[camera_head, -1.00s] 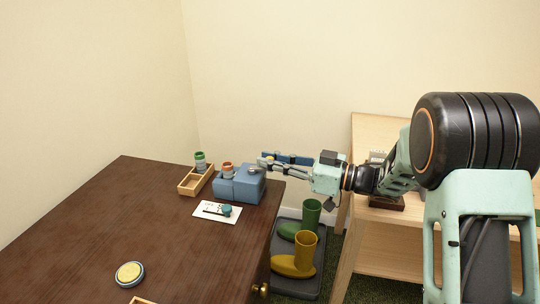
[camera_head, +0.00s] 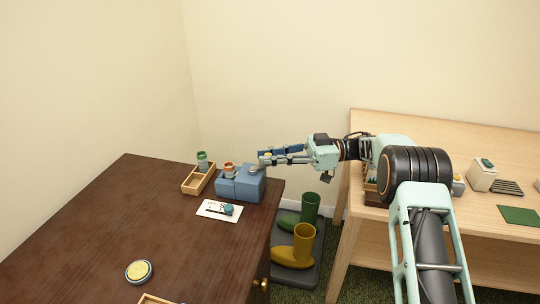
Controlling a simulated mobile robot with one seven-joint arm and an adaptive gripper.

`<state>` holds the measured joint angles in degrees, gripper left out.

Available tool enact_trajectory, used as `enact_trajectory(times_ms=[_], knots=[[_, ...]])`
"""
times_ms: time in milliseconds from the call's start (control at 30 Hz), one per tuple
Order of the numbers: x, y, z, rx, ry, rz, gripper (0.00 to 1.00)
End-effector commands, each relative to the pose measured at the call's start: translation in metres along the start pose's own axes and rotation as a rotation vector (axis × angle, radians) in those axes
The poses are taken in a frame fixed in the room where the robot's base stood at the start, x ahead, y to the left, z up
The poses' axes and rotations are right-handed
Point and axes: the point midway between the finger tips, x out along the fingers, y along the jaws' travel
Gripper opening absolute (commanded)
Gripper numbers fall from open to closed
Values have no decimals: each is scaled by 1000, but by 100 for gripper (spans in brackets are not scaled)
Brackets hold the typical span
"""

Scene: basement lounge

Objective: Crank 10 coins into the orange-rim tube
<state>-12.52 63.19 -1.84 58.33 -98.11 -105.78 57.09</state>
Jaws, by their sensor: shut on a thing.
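A blue coin machine (camera_head: 241,184) stands near the far right corner of the dark brown desk. The orange-rim tube (camera_head: 229,171) stands upright at its left part. My gripper (camera_head: 265,157) reaches in from the right, its fingers just above the machine's right end. It is shut on a small pale knob (camera_head: 268,156), which looks like the crank's handle; the fingers partly hide it. A grey round part (camera_head: 254,169) shows on the machine's top below the fingertips. The coins in the tube are too small to count.
A wooden tray (camera_head: 190,187) with a green-rim tube (camera_head: 202,160) is left of the machine. A white card (camera_head: 212,216) lies in front. A yellow-topped disc (camera_head: 139,271) lies nearer. A light wood table (camera_head: 440,130) is right.

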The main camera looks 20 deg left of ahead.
Motion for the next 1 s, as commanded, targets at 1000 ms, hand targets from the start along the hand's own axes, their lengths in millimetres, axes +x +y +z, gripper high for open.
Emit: enact_trajectory(times_ms=[1000], knots=[[6, 3, -1, -1, 5, -119, 0]])
